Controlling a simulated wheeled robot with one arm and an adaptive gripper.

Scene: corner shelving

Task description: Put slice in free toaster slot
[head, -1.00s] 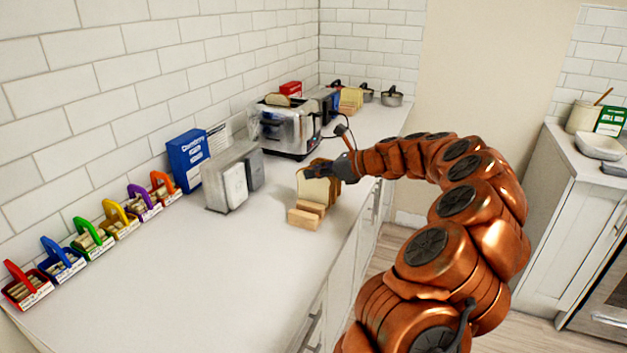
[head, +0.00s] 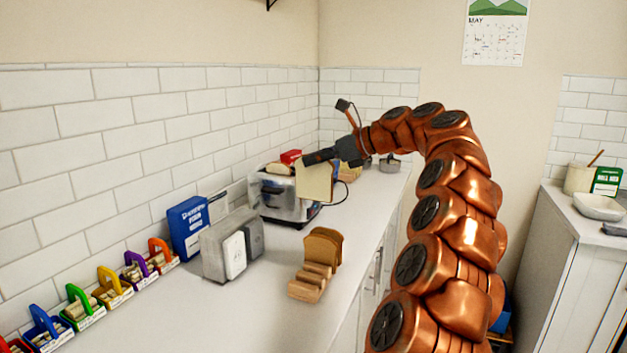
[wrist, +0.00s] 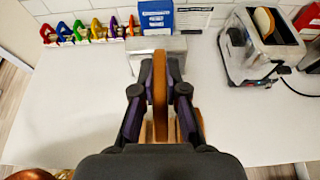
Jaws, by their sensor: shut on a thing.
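My gripper (head: 318,157) is shut on a bread slice (head: 315,183) at its top edge and holds it upright above the counter. In the wrist view the slice (wrist: 160,85) is edge-on between the fingers. The chrome toaster (head: 277,205) stands on the counter behind and left of the held slice, partly covered by it. In the wrist view the toaster (wrist: 242,62) is at the upper right. One slot holds a light slice (wrist: 264,22); the slot to its right looks dark and empty.
A wooden rack (head: 306,288) with brown slices (head: 323,246) stands in front. A grey block-like holder (head: 222,250), a blue box (head: 187,228) and colored baskets (head: 112,287) line the wall. A dark cord (head: 343,195) lies by the toaster.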

